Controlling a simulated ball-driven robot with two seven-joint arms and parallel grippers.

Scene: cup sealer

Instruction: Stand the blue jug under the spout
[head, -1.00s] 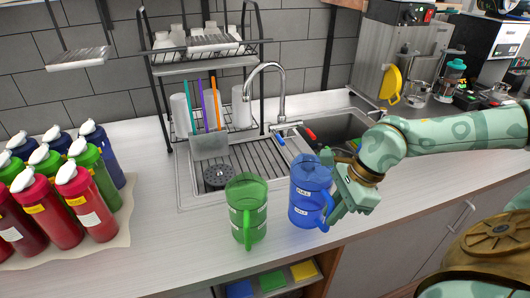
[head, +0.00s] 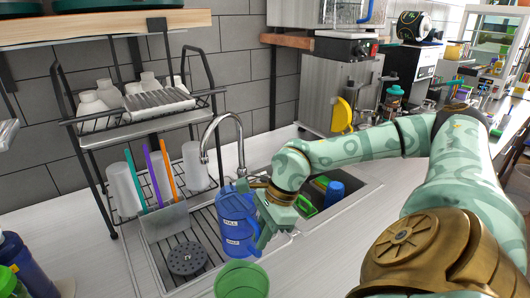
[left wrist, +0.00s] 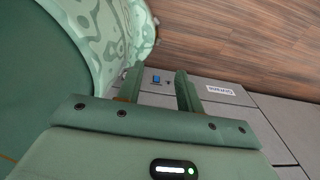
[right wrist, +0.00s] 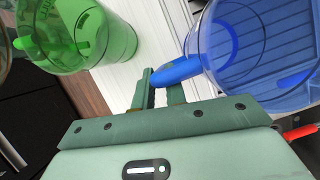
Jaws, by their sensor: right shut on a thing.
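The blue jug (head: 236,222) is upright in the head view, over the sink area close to the tap. My right gripper (head: 262,208) is shut on the jug's handle; the right wrist view shows the handle (right wrist: 178,72) between the fingers (right wrist: 160,90). My left gripper (left wrist: 157,88) is open and empty, shown only in the left wrist view, above the floor beside grey cabinet fronts.
A green jug (head: 241,280) stands on the counter in front of the blue one. A dish rack (head: 150,120) with white cups and coloured sticks stands to the left of the tap. The sink basin (head: 345,200) holds a blue cup (head: 334,192) and green items.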

